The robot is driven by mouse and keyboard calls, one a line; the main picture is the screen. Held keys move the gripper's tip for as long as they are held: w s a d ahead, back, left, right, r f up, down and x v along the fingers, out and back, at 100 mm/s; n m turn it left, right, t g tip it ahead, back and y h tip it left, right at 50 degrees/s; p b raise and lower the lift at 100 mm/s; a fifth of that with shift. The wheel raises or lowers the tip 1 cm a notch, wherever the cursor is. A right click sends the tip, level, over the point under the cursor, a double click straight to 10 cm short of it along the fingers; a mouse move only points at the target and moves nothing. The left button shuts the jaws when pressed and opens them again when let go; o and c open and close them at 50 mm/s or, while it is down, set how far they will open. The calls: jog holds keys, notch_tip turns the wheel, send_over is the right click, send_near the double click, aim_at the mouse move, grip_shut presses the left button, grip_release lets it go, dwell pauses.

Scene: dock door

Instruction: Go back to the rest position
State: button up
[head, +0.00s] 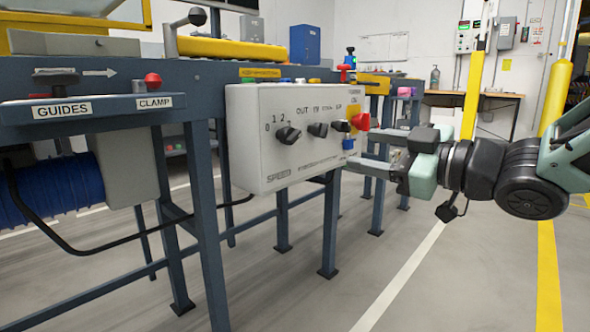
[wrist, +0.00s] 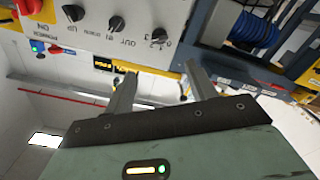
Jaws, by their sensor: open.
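My gripper (head: 368,163) is at the right end of the white control box in the head view, with its fingers pointing left toward the box's side. In the wrist view my gripper (wrist: 160,88) shows two grey fingers spread apart with nothing between them. The control box (head: 262,165) carries black knobs labelled for speed and other settings, and a red knob (head: 361,121) near its right edge. The box also shows in the wrist view (wrist: 90,35), beyond the fingers. I cannot tell whether a finger touches it.
The blue-grey machine frame (head: 214,75) stands on legs at left and centre. A workbench (head: 472,97) stands behind. The floor (head: 420,285) at front right is clear.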

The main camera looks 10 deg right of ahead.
jog(key=s+a+f+m+g+h+p, duration=0.3)
jog(key=s+a+m+g+h+p, duration=0.25)
jog(key=p, duration=0.65)
jog(key=s+a+r+g+h+p, duration=0.1)
jog(key=s+g+h+p, duration=0.1)
jog(key=s+g+p, duration=0.5)
jog(key=s+a+r+g+h+p, duration=0.1)
jog(key=s+a+g+h+p, duration=0.15)
jog(key=s, duration=0.75)
notch_tip(320, 180, up, 36)
jog(key=p, duration=3.6)
jog(key=shift+w+d, duration=0.15)
jog(key=shift+d, duration=0.2)
